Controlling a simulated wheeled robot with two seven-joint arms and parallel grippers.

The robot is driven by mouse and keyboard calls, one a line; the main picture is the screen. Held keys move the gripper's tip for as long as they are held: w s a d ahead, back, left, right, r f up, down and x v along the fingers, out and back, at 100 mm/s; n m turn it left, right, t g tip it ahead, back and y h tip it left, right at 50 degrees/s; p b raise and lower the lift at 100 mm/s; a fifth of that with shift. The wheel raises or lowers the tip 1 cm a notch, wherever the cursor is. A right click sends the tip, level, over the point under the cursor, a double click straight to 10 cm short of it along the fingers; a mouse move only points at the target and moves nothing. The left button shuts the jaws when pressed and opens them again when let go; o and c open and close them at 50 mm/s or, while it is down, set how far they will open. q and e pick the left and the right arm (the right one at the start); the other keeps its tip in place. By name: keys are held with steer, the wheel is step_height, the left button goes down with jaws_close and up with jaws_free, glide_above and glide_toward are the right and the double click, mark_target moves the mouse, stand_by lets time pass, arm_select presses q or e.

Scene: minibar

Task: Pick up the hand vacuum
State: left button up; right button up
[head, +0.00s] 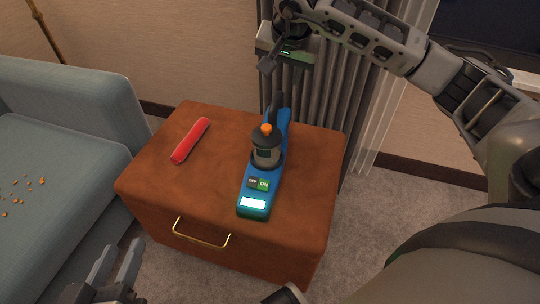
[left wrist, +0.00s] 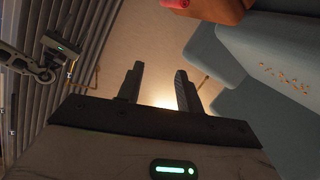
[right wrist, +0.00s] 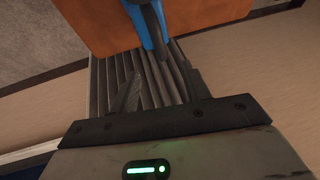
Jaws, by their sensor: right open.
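The hand vacuum (head: 254,182) is blue with a dark grey and orange middle, an ON/OFF label and a lit white panel. It lies on the brown leather-like cabinet (head: 190,200), its narrow blue end towards the curtain. My right gripper (head: 274,84) is open above and behind that narrow end. In the right wrist view the blue end of the hand vacuum (right wrist: 148,22) shows ahead of the open fingers (right wrist: 155,80), not clearly between them. My left gripper (head: 115,265) is open and empty, low in front of the cabinet's left side; its parted fingers show in the left wrist view (left wrist: 158,85).
A red stick-shaped object (head: 190,140) lies on the cabinet, left of the vacuum. A gold handle (head: 201,236) is on the cabinet's front. A blue-grey sofa (head: 70,180) with crumbs stands at left. A grey curtain (head: 335,120) hangs behind. Carpet (head: 390,210) lies clear at right.

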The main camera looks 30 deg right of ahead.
mark_target(276, 100)
steer(key=b+x, duration=0.2)
steer(key=x, duration=0.5)
steer(key=shift+a+f, duration=0.15)
steer(key=shift+f, duration=0.05)
steer(key=shift+w+f, duration=0.35)
steer(key=shift+f, duration=0.2)
steer(key=shift+f+b, duration=0.25)
steer(key=shift+b, duration=0.15)
steer(key=b+x, duration=0.2)
steer(key=x, duration=0.2)
steer(key=shift+s, duration=0.2)
steer(key=shift+w+d+f, duration=0.25)
steer(key=shift+d+f, duration=0.05)
arm_select(q)
steer(key=r, duration=0.1)
steer(key=t+h, duration=0.1)
steer(key=w+r+t+h, duration=0.1)
steer(key=shift+d+r+n, duration=0.3)
steer(key=shift+d+n, duration=0.1)
arm_select(e)
jaws_close()
steer(key=shift+r, duration=0.15)
